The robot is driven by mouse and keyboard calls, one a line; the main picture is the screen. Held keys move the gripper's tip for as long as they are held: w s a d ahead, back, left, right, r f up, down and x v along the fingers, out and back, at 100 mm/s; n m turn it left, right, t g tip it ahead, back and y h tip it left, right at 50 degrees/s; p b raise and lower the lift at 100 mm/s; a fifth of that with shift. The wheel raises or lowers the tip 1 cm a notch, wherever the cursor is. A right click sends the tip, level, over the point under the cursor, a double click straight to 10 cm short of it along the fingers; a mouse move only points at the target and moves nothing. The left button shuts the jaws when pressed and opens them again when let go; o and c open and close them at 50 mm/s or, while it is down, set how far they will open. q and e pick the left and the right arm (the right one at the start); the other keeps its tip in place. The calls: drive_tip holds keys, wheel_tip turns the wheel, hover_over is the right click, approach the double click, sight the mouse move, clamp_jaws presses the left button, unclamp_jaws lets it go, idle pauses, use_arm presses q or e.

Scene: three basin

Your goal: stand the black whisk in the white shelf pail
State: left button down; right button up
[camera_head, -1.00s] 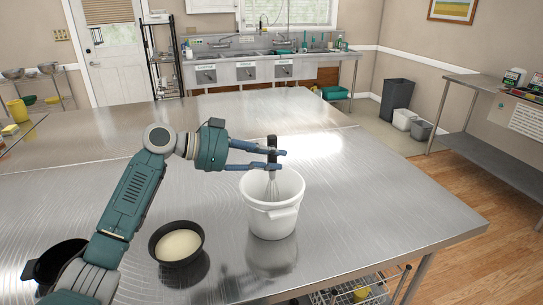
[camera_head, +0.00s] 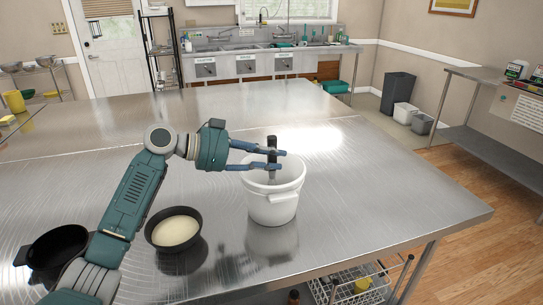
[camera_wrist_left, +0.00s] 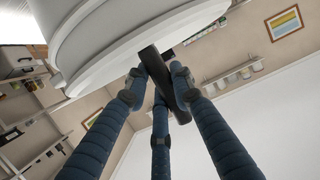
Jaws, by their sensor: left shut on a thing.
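The black whisk (camera_head: 272,150) is upright, its dark handle between the fingers of my left gripper (camera_head: 280,160). The lower handle reaches inside the rim of the white pail (camera_head: 272,208), and the wires are hidden by the pail's front wall. The pail stands upright on the steel table. In the left wrist view, my left gripper (camera_wrist_left: 163,90) has its blue fingers closed around the black handle (camera_wrist_left: 165,85), beside the white pail (camera_wrist_left: 120,50). My right gripper is out of view.
A dark bowl with pale contents (camera_head: 174,229) stands left of the pail. A black pan (camera_head: 58,250) lies near my left arm at the table's left. The steel table (camera_head: 380,190) is clear right of the pail. A wire rack (camera_head: 350,290) sits below the front edge.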

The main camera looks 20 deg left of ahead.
use_arm(q)
drive_tip(key=shift+f, duration=0.35)
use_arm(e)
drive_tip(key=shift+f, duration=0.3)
use_arm(q)
drive_tip(key=c, duration=1.4)
unclamp_jaws()
drive_tip(key=shift+a, duration=0.1)
